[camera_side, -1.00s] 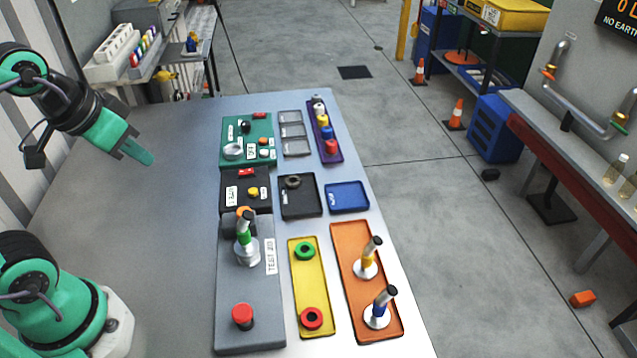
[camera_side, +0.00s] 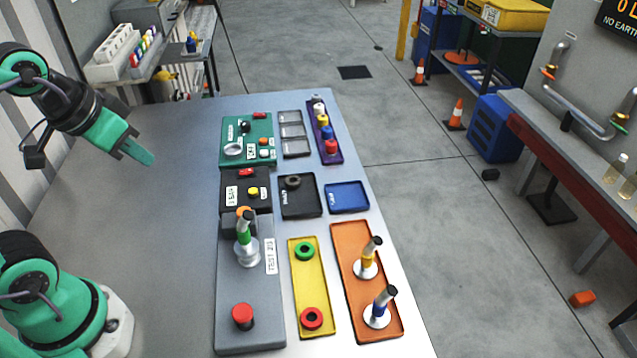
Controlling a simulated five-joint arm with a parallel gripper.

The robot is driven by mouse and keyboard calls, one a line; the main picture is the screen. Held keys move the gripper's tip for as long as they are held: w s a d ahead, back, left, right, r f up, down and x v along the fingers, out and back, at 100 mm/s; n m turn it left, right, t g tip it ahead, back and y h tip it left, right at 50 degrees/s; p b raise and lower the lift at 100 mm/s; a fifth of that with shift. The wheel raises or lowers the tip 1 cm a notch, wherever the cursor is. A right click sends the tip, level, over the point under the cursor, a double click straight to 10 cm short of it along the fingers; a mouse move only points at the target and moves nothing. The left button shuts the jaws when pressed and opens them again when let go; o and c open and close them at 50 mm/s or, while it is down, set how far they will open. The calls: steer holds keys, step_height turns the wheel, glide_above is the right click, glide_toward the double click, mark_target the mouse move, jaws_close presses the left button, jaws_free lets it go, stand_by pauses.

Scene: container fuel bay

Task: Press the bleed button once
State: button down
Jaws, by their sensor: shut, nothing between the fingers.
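My gripper (camera_side: 149,159) is shut and empty, held above the left part of the table, left of the panels and touching none of them. The black panel (camera_side: 232,205) carries a yellow button (camera_side: 253,191), a red part (camera_side: 246,173) and a white label. The green panel (camera_side: 232,128) behind it has an orange button (camera_side: 263,142), a white button (camera_side: 264,154), a dial and a red part. A large red button (camera_side: 243,316) stands at the front of the grey test jig (camera_side: 228,345). The small labels are too blurred to tell which button is marked bleed.
A silver fitting with a green band (camera_side: 245,240) stands upright on the jig. A yellow tray (camera_side: 311,280) holds green and red rings; an orange tray (camera_side: 352,255) holds two upright fittings. The table's left part is clear.

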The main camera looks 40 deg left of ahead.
steer(key=shift+w, duration=0.1)
stand_by(0.6)
steer(key=n+t, duration=0.4)
steer(key=n, duration=0.4)
glide_above(253, 192)
step_height(253, 192, down, 10)
steer(key=shift+s+a, duration=0.15)
steer(key=shift+s, duration=0.25)
steer(key=shift+f, duration=0.2)
steer(key=shift+f, duration=4.25)
